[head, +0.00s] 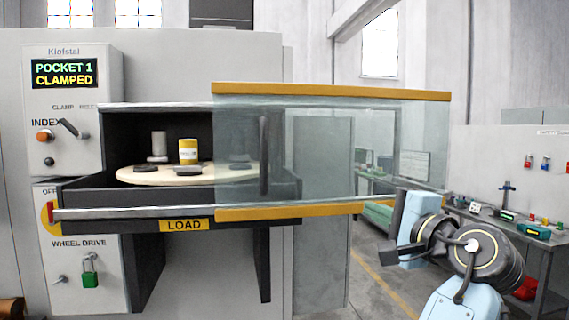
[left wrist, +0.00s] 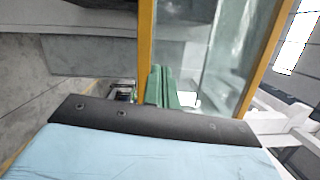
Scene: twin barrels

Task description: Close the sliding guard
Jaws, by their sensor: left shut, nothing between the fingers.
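The sliding guard (head: 335,150) is a clear panel with yellow top and bottom rails. In the head view it covers the right part of the machine opening (head: 108,150) and extends past it to the right. The opening's left part is uncovered. A dark upright handle (head: 264,155) shows near the guard's left end. My left gripper (head: 389,257) is shut and empty, below the guard's lower right part; I cannot tell whether it touches. In the left wrist view the guard's glass (left wrist: 205,55) lies between two yellow rails. The fingertips do not show there. My right gripper is not in view.
Inside the opening a round table (head: 135,176) carries a yellow can (head: 188,152) and a grey cylinder (head: 158,146). The display (head: 64,74) reads "POCKET 1 CLAMPED". A green padlock (head: 90,275) hangs at the wheel drive. A workbench (head: 500,225) with tools stands at the right.

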